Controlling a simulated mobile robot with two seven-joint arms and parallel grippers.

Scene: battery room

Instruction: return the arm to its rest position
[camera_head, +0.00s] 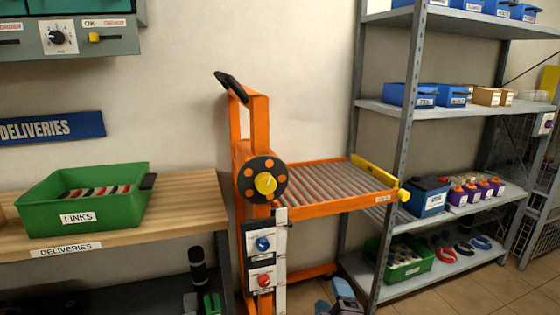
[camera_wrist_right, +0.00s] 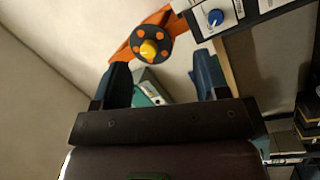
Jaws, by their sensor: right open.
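My right gripper (camera_head: 345,300) shows at the bottom edge of the head view, low in front of the orange lift, and is partly cut off by the frame. In the right wrist view its two dark blue fingers (camera_wrist_right: 162,75) stand wide apart. Nothing is held between them. Beyond the fingertips, the orange lift's dark handwheel (camera_wrist_right: 150,48) with its yellow knob appears, apart from the gripper. My left gripper is not in view.
The orange lift (camera_head: 259,125) with a roller deck (camera_head: 330,183) stands in the middle. A grey shelf rack (camera_head: 400,150) with blue boxes is at right. A wooden table (camera_head: 195,190) with a green LINKS bin (camera_head: 112,211) is at left. Floor (camera_head: 470,293) shows at lower right.

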